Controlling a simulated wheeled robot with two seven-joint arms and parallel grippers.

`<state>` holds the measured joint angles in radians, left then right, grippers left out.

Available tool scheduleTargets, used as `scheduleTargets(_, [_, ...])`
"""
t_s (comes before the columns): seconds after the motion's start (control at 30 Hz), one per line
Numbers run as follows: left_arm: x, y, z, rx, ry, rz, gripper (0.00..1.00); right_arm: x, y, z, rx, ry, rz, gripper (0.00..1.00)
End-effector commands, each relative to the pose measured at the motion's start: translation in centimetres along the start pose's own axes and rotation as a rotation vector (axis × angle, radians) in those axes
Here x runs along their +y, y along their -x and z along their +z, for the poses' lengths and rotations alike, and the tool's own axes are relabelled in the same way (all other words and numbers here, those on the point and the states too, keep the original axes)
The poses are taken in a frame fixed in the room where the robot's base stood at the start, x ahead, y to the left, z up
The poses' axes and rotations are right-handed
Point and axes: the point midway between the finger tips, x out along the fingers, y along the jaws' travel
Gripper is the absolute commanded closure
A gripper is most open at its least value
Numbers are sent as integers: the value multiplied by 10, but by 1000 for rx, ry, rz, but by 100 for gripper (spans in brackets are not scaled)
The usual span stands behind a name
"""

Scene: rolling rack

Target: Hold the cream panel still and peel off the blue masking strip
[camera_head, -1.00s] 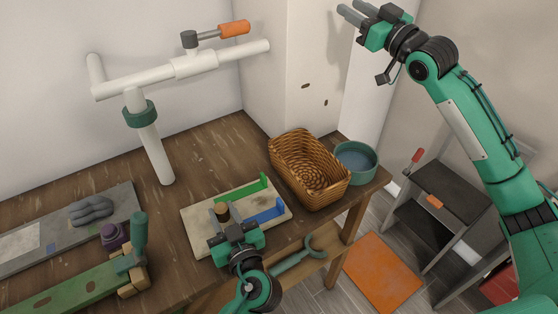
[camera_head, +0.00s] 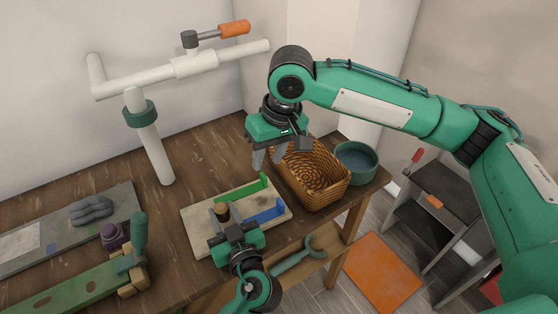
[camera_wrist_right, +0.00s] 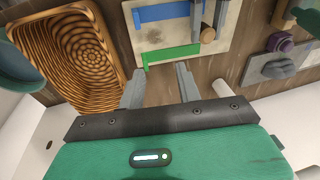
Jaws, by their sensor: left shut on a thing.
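The cream panel (camera_head: 193,238) lies on the wooden bench; part of it also shows in the right wrist view (camera_wrist_right: 226,42). The blue masking strip (camera_head: 266,215) lies along its near right side, with a raised tab at its right end. It also shows in the right wrist view (camera_wrist_right: 163,13). My left gripper (camera_head: 224,214) is shut on the short brown knob (camera_head: 222,207) on the panel. My right gripper (camera_head: 264,158) is open and empty, above the bench behind the panel. Its fingers (camera_wrist_right: 161,86) are apart near the green strip (camera_wrist_right: 170,54), with nothing between them.
The green strip (camera_head: 240,189) lies on the panel's far side. A wicker basket (camera_head: 325,202) and a teal bowl (camera_head: 357,164) stand to the right. A white pipe stand (camera_head: 152,145) rises at the back left. A purple knob (camera_head: 114,236) and green tool are at left.

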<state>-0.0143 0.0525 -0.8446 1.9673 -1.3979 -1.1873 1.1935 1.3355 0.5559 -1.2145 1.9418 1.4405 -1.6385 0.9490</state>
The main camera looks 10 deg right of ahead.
Motion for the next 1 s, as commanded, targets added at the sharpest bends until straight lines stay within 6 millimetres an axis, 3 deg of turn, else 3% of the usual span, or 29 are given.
scheduleTargets(0.13, [0, 0, 0, -1, -1, -1, 100, 6, 0, 16, -95, -48, 113, 65])
scheduleTargets(0.37, [0, 0, 0, -1, -1, -1, 100, 12, -7, 26, -142, -76, 172, 65])
scheduleTargets(0.8, [0, 0, 0, 0, -1, -1, 100, 24, -82, 37, -141, -75, 169, 65])
scheduleTargets(1.0, [0, 0, 0, -1, -1, -1, 100, 28, -107, 40, -140, -75, 168, 65])
